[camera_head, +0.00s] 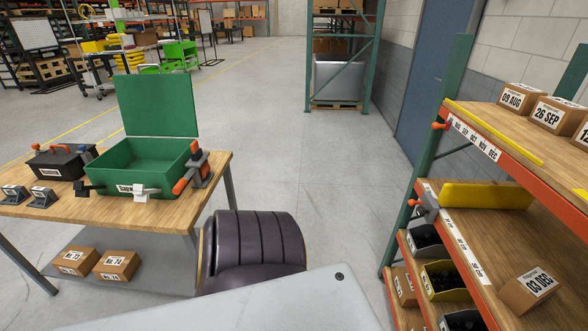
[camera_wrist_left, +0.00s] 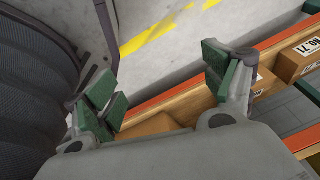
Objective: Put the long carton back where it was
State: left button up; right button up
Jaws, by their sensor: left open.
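My left gripper (camera_wrist_left: 160,80) is open in the left wrist view, its green-padded fingers wide apart. A plain brown carton surface (camera_wrist_left: 152,125) shows low between the fingers, partly hidden by the gripper; I see no grip on it. A carton marked NO. 71 (camera_wrist_left: 298,62) lies beyond the right finger, beside an orange shelf beam (camera_wrist_left: 165,100). I cannot tell which carton is the long one. In the head view, a carton marked 03 DEC (camera_head: 529,290) sits skewed on the rack's middle shelf. Neither gripper shows in the head view.
The workbench (camera_head: 110,215) at left holds an open green case (camera_head: 140,170), with cartons (camera_head: 117,265) underneath.

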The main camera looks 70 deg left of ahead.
pick_arm(q)
jog(key=s+a+f+n+g, duration=0.1)
jog(key=s+f+n, duration=0.1)
jog(key=s, duration=0.6)
jog(key=s+a+f+n+g, duration=0.1)
jog(key=s+f+g, duration=0.1)
jog(key=s, duration=0.6)
jog(key=shift+s+a+f+n, duration=0.25)
jog(key=shift+a+f+n, duration=0.15)
jog(key=shift+f, duration=0.3)
